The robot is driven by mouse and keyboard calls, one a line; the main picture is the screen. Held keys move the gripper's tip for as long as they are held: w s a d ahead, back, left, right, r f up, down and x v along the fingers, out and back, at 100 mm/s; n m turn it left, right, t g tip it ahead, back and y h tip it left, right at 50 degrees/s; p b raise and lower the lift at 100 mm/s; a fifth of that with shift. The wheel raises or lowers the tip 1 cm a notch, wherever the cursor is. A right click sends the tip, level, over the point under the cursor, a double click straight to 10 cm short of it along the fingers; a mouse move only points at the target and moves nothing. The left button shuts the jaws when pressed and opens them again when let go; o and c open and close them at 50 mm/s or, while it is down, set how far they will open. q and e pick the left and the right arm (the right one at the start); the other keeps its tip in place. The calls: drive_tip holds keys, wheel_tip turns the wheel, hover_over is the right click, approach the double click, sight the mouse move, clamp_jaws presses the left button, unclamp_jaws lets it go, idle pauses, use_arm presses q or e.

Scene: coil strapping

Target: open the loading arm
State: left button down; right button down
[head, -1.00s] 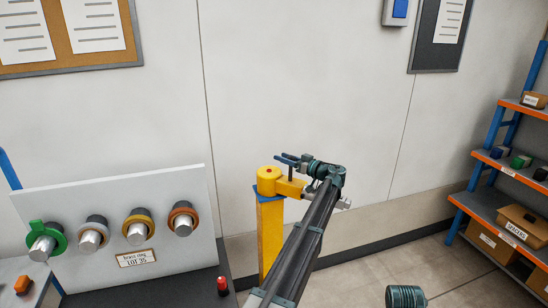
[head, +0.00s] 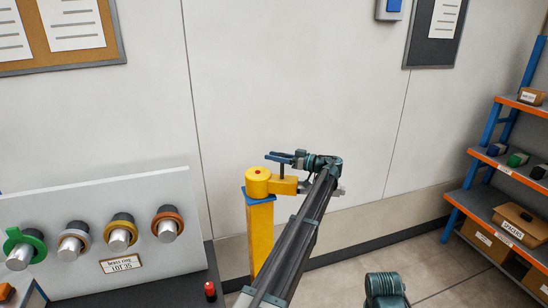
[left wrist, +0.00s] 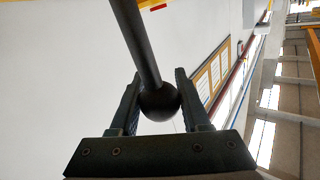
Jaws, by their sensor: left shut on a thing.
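The loading arm is a short yellow arm (head: 286,186) reaching right from a round yellow hub (head: 258,184) on a yellow post (head: 261,235). A thin dark upright handle (head: 282,169) stands on it. My left gripper (head: 279,158) is at the top of this handle. In the left wrist view, the handle is a dark rod (left wrist: 136,45) ending in a black ball knob (left wrist: 159,102). My left gripper (left wrist: 159,95) is shut on the knob, one finger each side. My left forearm hides the arm's far end. My right gripper is out of view.
A white panel (head: 165,190) with several ringed metal pegs stands at the left on a dark bench. A red button (head: 210,290) sits at the bench's right edge. Shelves (head: 485,205) with boxes stand at the right. Open floor lies between.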

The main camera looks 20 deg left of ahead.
use_arm(q)
drive_tip(key=shift+c, duration=1.9)
unclamp_jaws()
drive_tip(key=shift+d, duration=0.1)
drive_tip(key=d, duration=1.3)
drive_tip(key=shift+w+d, duration=0.25)
drive_tip(key=shift+d, duration=0.1)
